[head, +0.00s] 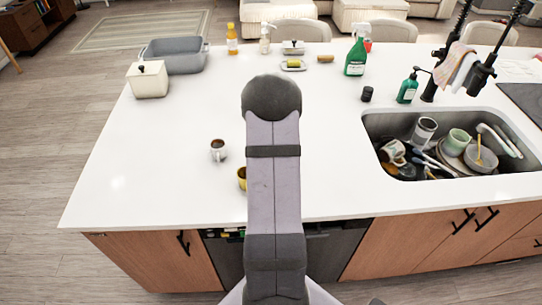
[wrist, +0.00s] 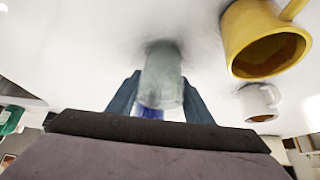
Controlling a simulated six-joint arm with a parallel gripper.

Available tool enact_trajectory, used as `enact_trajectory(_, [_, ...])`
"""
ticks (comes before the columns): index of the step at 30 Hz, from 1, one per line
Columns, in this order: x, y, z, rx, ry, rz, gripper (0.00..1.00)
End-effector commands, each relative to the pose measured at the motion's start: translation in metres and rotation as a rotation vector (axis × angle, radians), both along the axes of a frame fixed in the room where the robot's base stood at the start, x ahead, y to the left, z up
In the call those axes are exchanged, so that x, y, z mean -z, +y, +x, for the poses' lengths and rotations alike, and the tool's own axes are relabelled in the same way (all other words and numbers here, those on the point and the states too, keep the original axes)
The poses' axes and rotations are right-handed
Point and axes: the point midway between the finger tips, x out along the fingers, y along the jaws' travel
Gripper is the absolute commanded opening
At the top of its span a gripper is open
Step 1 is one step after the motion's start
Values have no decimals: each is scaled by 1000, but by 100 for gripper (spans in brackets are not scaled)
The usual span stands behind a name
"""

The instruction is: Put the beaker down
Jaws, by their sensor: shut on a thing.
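The beaker (wrist: 162,72) is a clear, greyish glass in the wrist view. My gripper (wrist: 160,104) is shut on it, with one dark finger on each side. The far end of the beaker is close to the white countertop (wrist: 80,50), with a dark shadow around it; I cannot tell whether it touches. In the head view my own arm hides the beaker and the gripper.
A yellow mug (wrist: 262,45) and a white cup (wrist: 260,102) stand to the right of the beaker in the wrist view. In the head view the sink (head: 375,126) holds dishes at right. A grey tub (head: 185,62) and white canister (head: 148,80) stand back left.

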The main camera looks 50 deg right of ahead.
Motion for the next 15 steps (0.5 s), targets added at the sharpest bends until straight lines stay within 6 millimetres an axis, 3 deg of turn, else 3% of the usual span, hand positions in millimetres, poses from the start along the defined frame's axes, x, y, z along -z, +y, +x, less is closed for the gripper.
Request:
enact_trajectory(8, [4,0,0,1,-1,0,23])
enact_trajectory(9, [3,0,0,1,0,0,53])
enact_trajectory(10, [3,0,0,1,0,0,60])
enact_trajectory(11, [3,0,0,1,0,0,65])
enact_trajectory(15, [3,0,0,1,0,0,65])
